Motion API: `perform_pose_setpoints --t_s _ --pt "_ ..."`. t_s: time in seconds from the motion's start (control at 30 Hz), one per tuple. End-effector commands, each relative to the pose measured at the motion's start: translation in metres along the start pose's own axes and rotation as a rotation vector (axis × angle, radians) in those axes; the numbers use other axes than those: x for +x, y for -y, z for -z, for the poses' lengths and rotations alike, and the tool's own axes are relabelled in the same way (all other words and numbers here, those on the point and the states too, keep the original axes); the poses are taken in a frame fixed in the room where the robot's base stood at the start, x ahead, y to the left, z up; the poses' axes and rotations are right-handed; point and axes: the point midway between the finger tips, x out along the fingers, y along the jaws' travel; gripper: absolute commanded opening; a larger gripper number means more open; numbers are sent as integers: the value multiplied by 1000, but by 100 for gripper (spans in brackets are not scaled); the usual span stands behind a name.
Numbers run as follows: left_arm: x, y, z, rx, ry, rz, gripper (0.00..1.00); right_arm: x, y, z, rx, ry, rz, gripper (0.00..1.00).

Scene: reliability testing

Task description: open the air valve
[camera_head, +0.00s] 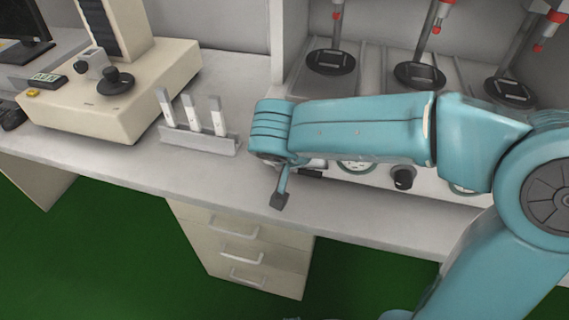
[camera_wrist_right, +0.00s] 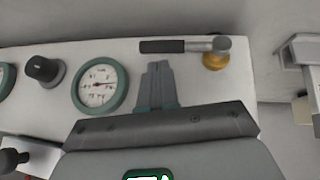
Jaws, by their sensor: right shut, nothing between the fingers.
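The air valve's black lever handle (camera_wrist_right: 162,46) shows in the wrist view, running level along the panel to a grey end over a brass fitting (camera_wrist_right: 215,60). In the head view only part of the black handle (camera_head: 311,173) shows, left of the gauge; my right arm hides the rest. My right gripper (camera_wrist_right: 158,68) is shut and empty. In the wrist view its fingertips appear just below the handle; I cannot tell if they touch it. In the head view the gripper is mostly hidden by my arm. My left gripper is not in view.
A round pressure gauge (camera_wrist_right: 100,85) and a black knob (camera_wrist_right: 44,70) sit on the same panel. A rack with white upright pieces (camera_head: 198,138) and a beige instrument (camera_head: 120,100) stand left on the bench. Test fixtures (camera_head: 420,75) stand behind my arm.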

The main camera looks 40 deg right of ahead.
Motion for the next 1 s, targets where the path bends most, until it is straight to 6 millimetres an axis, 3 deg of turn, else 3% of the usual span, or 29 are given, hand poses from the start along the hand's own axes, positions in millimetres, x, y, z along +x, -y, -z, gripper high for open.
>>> perform_pose_setpoints --t_s 0.03,0.3,1.0 --pt "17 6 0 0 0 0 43 9 -1 -6 38 -1 49 0" --pt "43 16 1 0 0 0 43 12 -4 -8 109 0 162 0" --pt "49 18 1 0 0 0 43 10 -5 -7 128 1 192 0"
